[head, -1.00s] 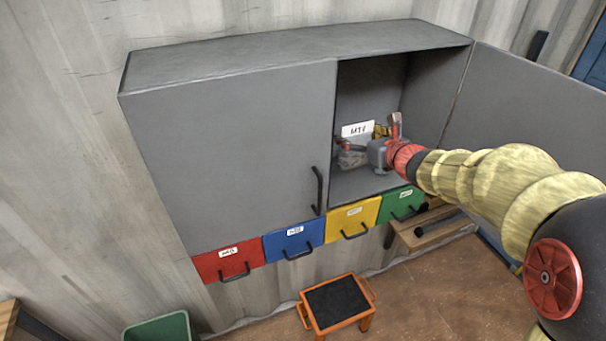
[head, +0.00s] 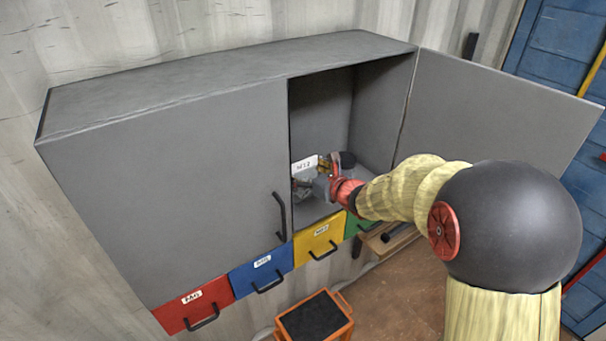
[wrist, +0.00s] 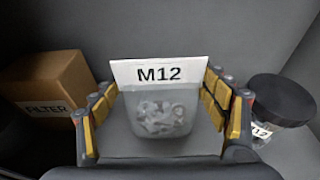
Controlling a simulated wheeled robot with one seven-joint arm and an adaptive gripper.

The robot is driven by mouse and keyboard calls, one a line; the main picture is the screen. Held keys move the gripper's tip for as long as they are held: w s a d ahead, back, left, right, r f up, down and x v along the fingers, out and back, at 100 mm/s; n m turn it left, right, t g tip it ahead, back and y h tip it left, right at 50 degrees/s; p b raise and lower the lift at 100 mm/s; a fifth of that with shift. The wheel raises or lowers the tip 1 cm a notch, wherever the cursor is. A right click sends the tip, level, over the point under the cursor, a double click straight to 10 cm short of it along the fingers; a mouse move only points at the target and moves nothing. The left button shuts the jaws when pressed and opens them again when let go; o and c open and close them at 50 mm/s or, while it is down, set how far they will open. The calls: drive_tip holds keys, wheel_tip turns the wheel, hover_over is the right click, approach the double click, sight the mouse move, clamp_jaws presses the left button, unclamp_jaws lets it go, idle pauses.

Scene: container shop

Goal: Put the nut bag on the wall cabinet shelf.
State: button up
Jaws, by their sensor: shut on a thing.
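The nut bag (wrist: 163,112) is a clear bag of metal nuts with a white "M12" header card. It fills the middle of the wrist view, between the yellow-padded fingers of my gripper (wrist: 165,115), which is shut on it. In the head view my gripper (head: 322,178) is inside the open right side of the grey wall cabinet (head: 165,165), and the bag's white card (head: 304,163) shows beside it. The cabinet shelf (head: 312,212) lies below. Whether the bag touches the shelf is not clear.
In the wrist view a brown "FILTER" box (wrist: 48,88) stands left of the bag and a black-lidded jar (wrist: 280,105) stands right. An orange step stool (head: 315,318) stands below.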

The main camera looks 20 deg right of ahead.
drive_tip(key=shift+f, duration=0.3)
drive_tip(key=shift+f, duration=0.2)
drive_tip(key=o, duration=1.8)
drive_tip(key=shift+s+d+r, duration=0.1)
drive_tip(key=shift+s+r, duration=0.05)
drive_tip(key=shift+r, duration=0.1)
drive_tip(key=v, duration=1.1)
drive_tip(key=shift+s, duration=0.35)
